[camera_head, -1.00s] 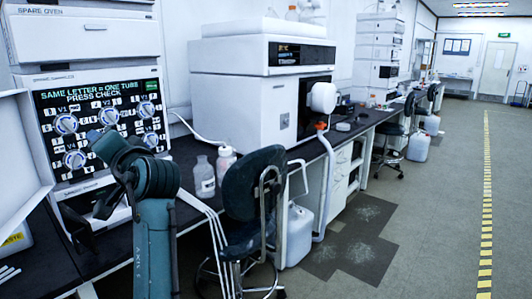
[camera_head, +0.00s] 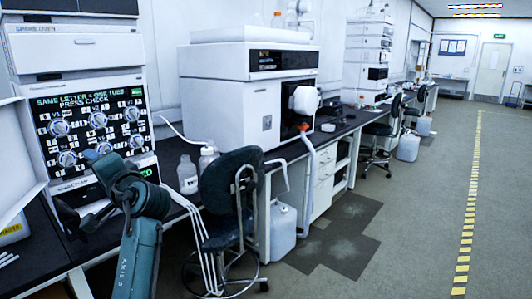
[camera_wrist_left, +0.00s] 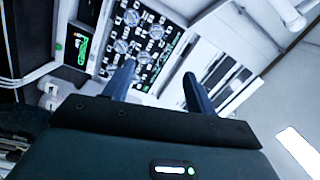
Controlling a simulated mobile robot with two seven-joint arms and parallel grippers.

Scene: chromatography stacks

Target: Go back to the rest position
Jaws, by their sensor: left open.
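My left arm (camera_head: 143,250) rises from the bottom in the head view, in front of the stack with the valve panel (camera_head: 97,128). The panel carries several round knobs and the text "SAME LETTER = ONE TUBE PRESS CHECK". My right gripper is not in view.
A dark chair (camera_head: 228,195) stands close to the right of my arm. Bottles (camera_head: 187,175) stand on the dark bench (camera_head: 38,255). A white instrument (camera_head: 225,100) sits farther along. White tubes hang beside the chair. The floor on the right (camera_head: 410,215) is clear.

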